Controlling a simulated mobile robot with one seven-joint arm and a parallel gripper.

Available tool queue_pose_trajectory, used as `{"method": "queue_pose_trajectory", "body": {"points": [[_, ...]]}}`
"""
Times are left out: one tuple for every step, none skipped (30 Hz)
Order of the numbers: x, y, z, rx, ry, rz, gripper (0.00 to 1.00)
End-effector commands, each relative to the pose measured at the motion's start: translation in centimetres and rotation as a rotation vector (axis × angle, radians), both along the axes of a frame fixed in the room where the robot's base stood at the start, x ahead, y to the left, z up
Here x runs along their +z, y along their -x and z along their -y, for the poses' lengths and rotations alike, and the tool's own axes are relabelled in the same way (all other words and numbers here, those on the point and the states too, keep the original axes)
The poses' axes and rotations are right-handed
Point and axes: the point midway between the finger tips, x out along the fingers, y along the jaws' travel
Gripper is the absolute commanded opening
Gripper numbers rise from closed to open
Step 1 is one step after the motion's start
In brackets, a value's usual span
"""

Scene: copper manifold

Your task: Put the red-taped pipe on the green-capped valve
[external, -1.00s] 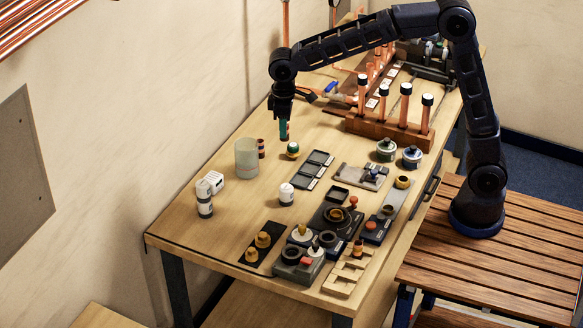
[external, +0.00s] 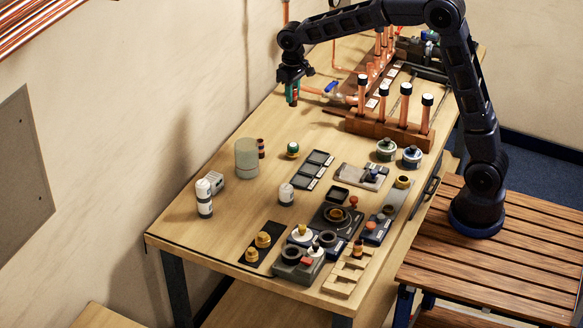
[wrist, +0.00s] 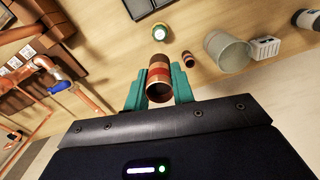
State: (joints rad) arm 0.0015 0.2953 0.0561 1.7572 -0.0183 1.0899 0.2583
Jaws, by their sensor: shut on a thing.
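My gripper (external: 292,94) is shut on a short copper pipe with red tape (wrist: 159,76), held between its two teal fingers. In the wrist view the pipe's open end faces the camera. In the external view the gripper is raised over the far-left part of the bench, and the pipe is mostly hidden by the fingers. A small brass piece with a green cap (external: 292,149), which looks like the green-capped valve, stands on the bench nearer the external camera. It also shows in the wrist view (wrist: 160,32), beyond the pipe and apart from it.
A translucent cup (external: 246,158) and a small dark banded cylinder (external: 261,148) stand left of the valve. A dark compartment tray (external: 313,170) lies to its right. A wooden rack with upright copper pipes (external: 390,130) and a blue-handled valve (external: 331,87) stand farther back.

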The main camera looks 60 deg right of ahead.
Motion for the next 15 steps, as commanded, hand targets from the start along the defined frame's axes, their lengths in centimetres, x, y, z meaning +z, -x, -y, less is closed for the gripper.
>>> {"method": "queue_pose_trajectory", "body": {"points": [[-1.2, 0.1, 0.0, 0.0, 0.0, -0.003, 0.02], [-1.8, 0.1, 0.0, 0.0, 0.0, -0.003, 0.02], [-2.7, 0.1, 0.0, 0.001, 0.0, -0.004, 0.02], [-3.4, 0.1, 0.0, 0.001, 0.0, -0.003, 0.02], [-4.0, 0.0, 0.0, 0.001, 0.0, -0.003, 0.02], [-4.9, 0.1, 0.0, 0.001, 0.0, -0.003, 0.02], [-5.5, 0.1, 0.0, 0.001, 0.0, -0.003, 0.02], [-6.2, 0.1, 0.0, 0.001, 0.0, -0.004, 0.02], [-7.0, 0.0, 0.0, 0.001, 0.0, -0.003, 0.02], [-7.6, 0.1, 0.0, 0.001, 0.0, -0.003, 0.02], [-8.2, 0.1, 0.0, 0.001, 0.0, -0.003, 0.02], [-9.0, 0.1, 0.0, 0.002, 0.001, -0.002, 0.02], [-9.4, 0.1, 0.0, 0.002, 0.0, -0.003, 0.02], [-9.9, 0.1, 0.0, 0.002, 0.001, -0.002, 0.02], [-10.3, 0.0, 0.0, 0.002, 0.001, -0.001, 0.02]]}}
